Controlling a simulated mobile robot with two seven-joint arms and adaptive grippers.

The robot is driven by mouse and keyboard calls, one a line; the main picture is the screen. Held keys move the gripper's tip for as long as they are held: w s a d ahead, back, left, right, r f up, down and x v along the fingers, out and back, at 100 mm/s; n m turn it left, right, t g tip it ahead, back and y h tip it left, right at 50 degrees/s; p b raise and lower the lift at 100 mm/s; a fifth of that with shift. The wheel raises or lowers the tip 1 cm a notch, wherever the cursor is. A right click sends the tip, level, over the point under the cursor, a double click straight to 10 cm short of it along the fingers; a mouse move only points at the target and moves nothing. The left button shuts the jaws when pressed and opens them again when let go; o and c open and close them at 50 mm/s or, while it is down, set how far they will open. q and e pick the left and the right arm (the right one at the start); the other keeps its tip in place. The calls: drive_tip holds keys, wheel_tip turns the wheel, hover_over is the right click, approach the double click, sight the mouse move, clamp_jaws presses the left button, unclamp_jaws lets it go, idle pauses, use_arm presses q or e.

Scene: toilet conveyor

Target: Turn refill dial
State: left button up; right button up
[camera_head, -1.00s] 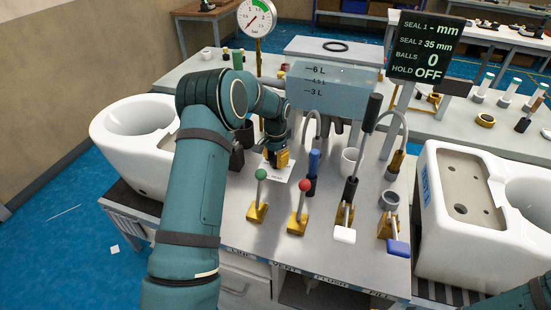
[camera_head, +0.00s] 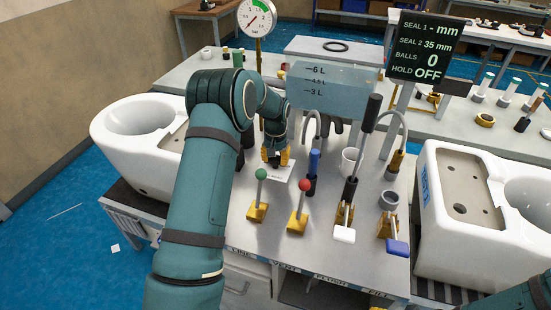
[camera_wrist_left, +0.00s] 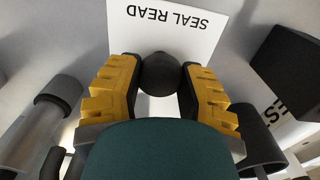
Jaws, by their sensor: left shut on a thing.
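My left gripper (camera_head: 276,158) reaches down over the white "SEAL READ" card on the bench, its two yellow fingers on either side of a dark round knob. The left wrist view shows this dark knob (camera_wrist_left: 160,75) between the fingers, with the "SEAL READ" card (camera_wrist_left: 170,25) beside it. The gripper is shut on the knob. The knob's base is hidden, and I cannot tell from its look whether it is the refill dial. My right gripper is not in view; only a teal part of my right arm shows at the lower right corner.
A green-ball lever (camera_head: 261,176), a red-ball lever (camera_head: 303,187) and white and blue pedal levers stand in front. A clear water tank (camera_head: 332,92) and pressure gauge (camera_head: 257,17) are behind. White toilets flank the bench. The screen (camera_head: 425,47) reads BALLS 0, HOLD OFF.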

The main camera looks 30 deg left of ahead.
sight(275, 159)
use_arm(q)
drive_tip(key=shift+s+f, duration=0.1)
drive_tip(key=shift+f, duration=0.05)
drive_tip(key=o, duration=1.2)
drive_tip(key=shift+o, duration=0.2)
drive_tip(key=shift+r, duration=0.2)
drive_tip(key=shift+r, duration=0.35)
wheel_tip(275, 159, up, 11)
